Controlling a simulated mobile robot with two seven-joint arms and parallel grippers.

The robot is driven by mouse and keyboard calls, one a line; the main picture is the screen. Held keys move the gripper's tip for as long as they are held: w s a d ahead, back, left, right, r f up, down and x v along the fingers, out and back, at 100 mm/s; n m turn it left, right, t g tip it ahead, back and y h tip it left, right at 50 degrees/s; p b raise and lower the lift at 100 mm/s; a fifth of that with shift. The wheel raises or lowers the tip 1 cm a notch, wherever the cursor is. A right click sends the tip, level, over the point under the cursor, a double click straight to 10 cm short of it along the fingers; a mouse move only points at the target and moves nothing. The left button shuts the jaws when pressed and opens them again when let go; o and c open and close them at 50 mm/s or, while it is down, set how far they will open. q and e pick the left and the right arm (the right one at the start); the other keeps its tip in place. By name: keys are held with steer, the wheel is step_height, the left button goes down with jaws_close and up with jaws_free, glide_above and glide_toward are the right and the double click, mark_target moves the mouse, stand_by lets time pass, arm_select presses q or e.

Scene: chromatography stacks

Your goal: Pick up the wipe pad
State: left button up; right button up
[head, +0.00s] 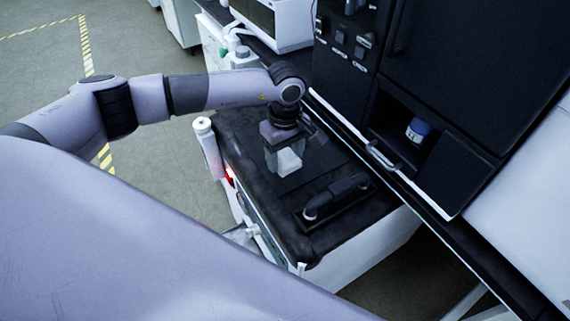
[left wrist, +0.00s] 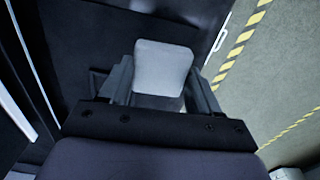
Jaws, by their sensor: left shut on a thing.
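The wipe pad (head: 289,161) is a small white block above the black top of a cart. My left gripper (head: 284,160) comes down on it from above and is shut on it. In the left wrist view the pad (left wrist: 163,72) sits between the two fingers of the left gripper (left wrist: 160,88), its pale face toward the camera. I cannot tell whether the pad's underside touches the cart top. My right gripper is not in view.
The black cart top (head: 245,140) carries a dark tray with a handled tool (head: 335,197) near its front. A white cylinder (head: 206,140) stands at the cart's left edge. A tall black instrument (head: 420,80) with a blue-capped bottle (head: 418,130) in its recess stands to the right.

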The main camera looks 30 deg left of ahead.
mark_target(285, 159)
arm_select(q)
step_height(285, 159, up, 15)
steer(key=shift+r, duration=0.2)
